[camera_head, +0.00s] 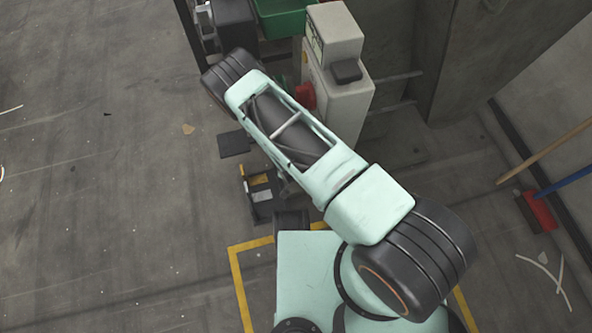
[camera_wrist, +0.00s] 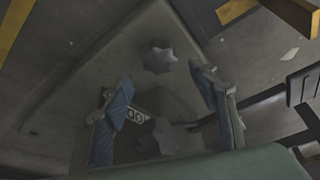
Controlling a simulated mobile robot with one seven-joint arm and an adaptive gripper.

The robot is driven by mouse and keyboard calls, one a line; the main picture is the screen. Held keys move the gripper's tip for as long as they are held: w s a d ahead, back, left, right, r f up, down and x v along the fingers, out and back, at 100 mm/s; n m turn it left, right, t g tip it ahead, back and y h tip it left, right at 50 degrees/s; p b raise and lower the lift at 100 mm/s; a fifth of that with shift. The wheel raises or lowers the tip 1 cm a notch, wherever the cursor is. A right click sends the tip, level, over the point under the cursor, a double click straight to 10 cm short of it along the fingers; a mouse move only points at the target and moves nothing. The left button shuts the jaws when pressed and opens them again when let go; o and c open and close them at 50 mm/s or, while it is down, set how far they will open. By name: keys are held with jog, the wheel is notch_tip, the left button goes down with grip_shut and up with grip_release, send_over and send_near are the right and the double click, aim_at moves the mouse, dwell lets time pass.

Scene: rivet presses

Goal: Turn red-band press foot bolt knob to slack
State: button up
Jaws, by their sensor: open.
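In the wrist view, a grey star-shaped knob (camera_wrist: 159,57) stands on a dark grey plate (camera_wrist: 105,72), just beyond my fingertips. A second grey lobed knob (camera_wrist: 161,136) shows lower, between the fingers, near a white label (camera_wrist: 137,116) with dark rings. My gripper (camera_wrist: 163,85) is open, its blue-padded fingers spread to either side, and holds nothing. In the head view, a pale grey press (camera_head: 345,95) stands behind my arm, with a red part (camera_head: 305,96) on its left side. My arm hides its lower body, and I cannot tell whether that part is the band.
A green bin (camera_head: 281,17) and a dark machine (camera_head: 233,22) stand at the back. A black and yellow item (camera_head: 258,190) lies on the floor left of my arm. A red broom head (camera_head: 539,211) lies at right. Floor at left is mostly clear.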

jog(key=v, duration=0.5)
jog(key=shift+s+r, duration=0.15)
jog(key=shift+r, duration=0.15)
dwell(0.4)
